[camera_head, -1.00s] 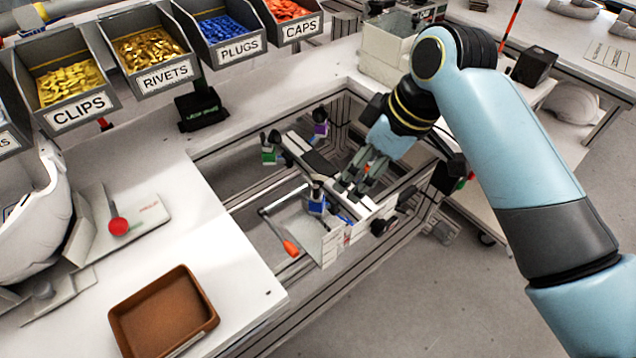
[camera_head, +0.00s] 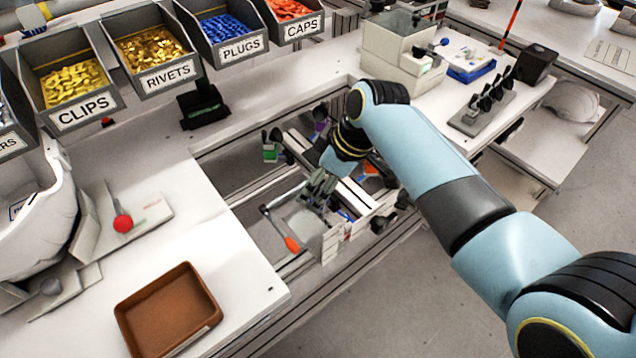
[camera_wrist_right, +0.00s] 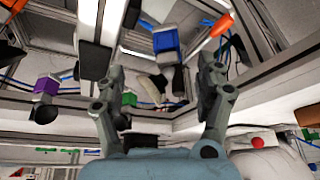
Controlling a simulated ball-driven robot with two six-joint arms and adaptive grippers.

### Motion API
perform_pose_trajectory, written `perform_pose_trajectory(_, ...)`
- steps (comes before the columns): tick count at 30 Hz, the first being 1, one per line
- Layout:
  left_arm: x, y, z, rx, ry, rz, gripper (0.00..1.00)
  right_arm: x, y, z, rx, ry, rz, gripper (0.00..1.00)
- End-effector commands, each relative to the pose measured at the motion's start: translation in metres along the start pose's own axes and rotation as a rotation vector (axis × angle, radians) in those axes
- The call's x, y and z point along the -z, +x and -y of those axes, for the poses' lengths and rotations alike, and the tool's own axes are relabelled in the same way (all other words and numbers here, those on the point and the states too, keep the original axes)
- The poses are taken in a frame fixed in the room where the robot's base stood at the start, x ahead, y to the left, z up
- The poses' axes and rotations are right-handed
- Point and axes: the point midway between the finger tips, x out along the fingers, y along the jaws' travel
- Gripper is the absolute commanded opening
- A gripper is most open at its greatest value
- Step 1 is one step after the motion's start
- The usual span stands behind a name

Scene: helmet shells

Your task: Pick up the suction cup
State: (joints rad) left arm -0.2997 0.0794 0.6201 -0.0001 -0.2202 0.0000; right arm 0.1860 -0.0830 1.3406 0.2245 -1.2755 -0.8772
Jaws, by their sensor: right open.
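My right gripper (camera_head: 318,188) is over the sunken metal frame in the head view. In the right wrist view its two fingers (camera_wrist_right: 160,80) are spread apart with nothing held between them. A blue block (camera_wrist_right: 166,40) shows beyond the gap, with dark parts near it. I cannot tell which of these dark parts is the suction cup; my gripper covers part of the frame. My left gripper is not in view.
An orange-handled tool (camera_head: 292,244) lies at the frame's near side. A brown tray (camera_head: 213,322) sits on the white table. Labelled bins (camera_head: 170,76) stand at the back. A rack with several black cup-shaped pieces (camera_head: 485,103) stands on the right bench.

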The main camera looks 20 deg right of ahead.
Motion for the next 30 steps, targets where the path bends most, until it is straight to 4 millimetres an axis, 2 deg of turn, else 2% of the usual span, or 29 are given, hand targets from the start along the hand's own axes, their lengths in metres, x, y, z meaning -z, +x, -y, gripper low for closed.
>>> perform_pose_trajectory(7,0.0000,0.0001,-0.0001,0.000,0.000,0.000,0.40,0.0001,0.0020,-0.0002,-0.001,0.000,0.000,0.72)
perform_pose_trajectory(22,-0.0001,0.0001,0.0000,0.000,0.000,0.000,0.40,-0.0002,0.0017,-0.0003,-0.001,0.000,0.000,0.06)
perform_pose_trajectory(30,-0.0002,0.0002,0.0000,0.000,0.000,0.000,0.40,0.0004,0.0007,-0.0006,-0.002,0.000,-0.001,0.05)
